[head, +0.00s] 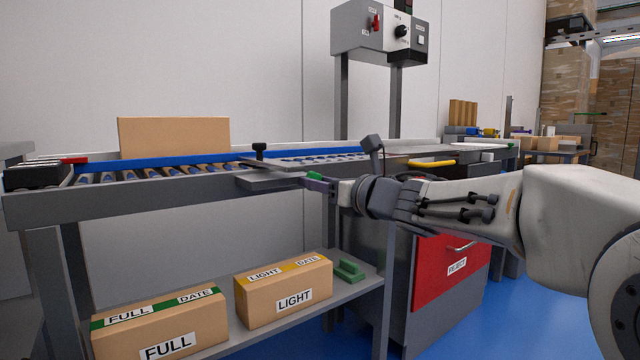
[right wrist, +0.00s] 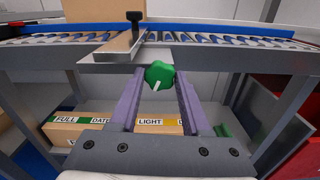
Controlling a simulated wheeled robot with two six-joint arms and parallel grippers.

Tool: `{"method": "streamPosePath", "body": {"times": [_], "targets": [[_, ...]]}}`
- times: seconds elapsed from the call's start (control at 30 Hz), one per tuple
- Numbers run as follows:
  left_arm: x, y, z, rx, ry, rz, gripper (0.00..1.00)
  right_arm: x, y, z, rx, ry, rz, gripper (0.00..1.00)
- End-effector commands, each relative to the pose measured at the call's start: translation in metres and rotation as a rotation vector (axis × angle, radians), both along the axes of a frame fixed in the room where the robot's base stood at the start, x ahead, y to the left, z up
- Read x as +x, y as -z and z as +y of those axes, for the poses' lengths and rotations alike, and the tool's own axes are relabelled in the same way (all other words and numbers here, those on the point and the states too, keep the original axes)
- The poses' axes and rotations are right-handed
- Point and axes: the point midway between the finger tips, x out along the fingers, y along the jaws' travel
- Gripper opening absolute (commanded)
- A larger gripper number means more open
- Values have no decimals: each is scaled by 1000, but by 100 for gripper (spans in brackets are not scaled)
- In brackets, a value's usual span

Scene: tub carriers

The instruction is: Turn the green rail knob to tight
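The green rail knob (right wrist: 159,74) is lobed, with a white mark on its lower face. It sits at the front edge of a grey plate (right wrist: 105,57) below the conveyor. In the head view the knob (head: 315,175) shows only partly, at the tip of my right gripper (head: 318,184). In the right wrist view the purple fingers of my right gripper (right wrist: 159,82) are apart, one on each side of the knob, with a small gap seen beside it. Whether they touch it cannot be told. No tight or loose label is legible. My left gripper is out of view.
The roller conveyor (head: 150,187) carries a large carton (head: 173,137) behind the blue rail (head: 200,158). A FULL box (head: 160,330) and a LIGHT box (head: 283,290) stand on the lower shelf. A control box (head: 380,32) stands above. A red REJECT bin (head: 450,270) is at the right.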

Motion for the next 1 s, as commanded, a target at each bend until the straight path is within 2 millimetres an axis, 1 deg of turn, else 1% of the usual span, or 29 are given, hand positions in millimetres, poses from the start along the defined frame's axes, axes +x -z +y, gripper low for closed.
{"method": "streamPosePath", "body": {"times": [0.27, 0.47, 0.67, 1.0], "targets": [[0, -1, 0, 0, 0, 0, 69, 0, 0, 0, 19, 0, 14, 0], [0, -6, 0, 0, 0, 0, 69, 0, -1, 0, 91, 0, 66, 0], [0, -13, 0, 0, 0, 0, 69, 0, -1, 0, 220, 0, 161, 0], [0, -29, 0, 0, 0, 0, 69, 0, -2, -1, 482, 2, 351, 0]]}}
